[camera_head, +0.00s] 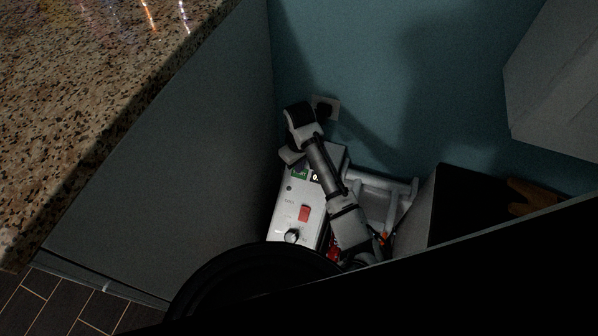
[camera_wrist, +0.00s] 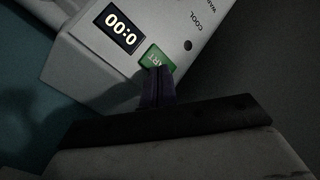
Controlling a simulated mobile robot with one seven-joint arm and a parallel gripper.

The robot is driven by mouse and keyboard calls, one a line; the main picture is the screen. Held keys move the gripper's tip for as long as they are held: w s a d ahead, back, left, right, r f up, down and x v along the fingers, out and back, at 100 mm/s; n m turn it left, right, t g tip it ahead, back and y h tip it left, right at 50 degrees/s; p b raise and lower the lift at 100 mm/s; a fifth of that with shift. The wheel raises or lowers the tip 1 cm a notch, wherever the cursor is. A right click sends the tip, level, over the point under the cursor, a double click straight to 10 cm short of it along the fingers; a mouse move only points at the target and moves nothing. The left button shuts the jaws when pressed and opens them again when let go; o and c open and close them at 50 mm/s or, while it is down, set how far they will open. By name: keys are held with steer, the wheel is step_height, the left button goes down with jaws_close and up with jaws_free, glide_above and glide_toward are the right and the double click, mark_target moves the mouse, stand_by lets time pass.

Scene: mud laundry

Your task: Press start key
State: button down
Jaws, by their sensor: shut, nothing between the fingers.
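The green start key (camera_wrist: 152,56) is on the white control panel of a machine (camera_wrist: 85,65), with the letters "RT" showing. My gripper (camera_wrist: 161,72) is shut and empty, its fingertips over the lower edge of the key in the wrist view. They cover part of it, and I cannot tell whether they touch it. In the head view the green key (camera_head: 299,173) shows at the top of the panel, beside my wrist; the fingertips are hard to make out there.
The panel also has a red key (camera_head: 304,213) and a round knob (camera_head: 292,236). A grey counter side (camera_head: 190,150) stands at left, a blue wall (camera_head: 375,70) behind, and a dark open box (camera_head: 470,205) at right.

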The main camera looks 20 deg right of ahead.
steer(key=shift+f, duration=0.45)
steer(key=shift+r, duration=0.1)
step_height(320, 180, up, 7)
steer(key=p, duration=0.6)
steer(key=shift+p, duration=0.35)
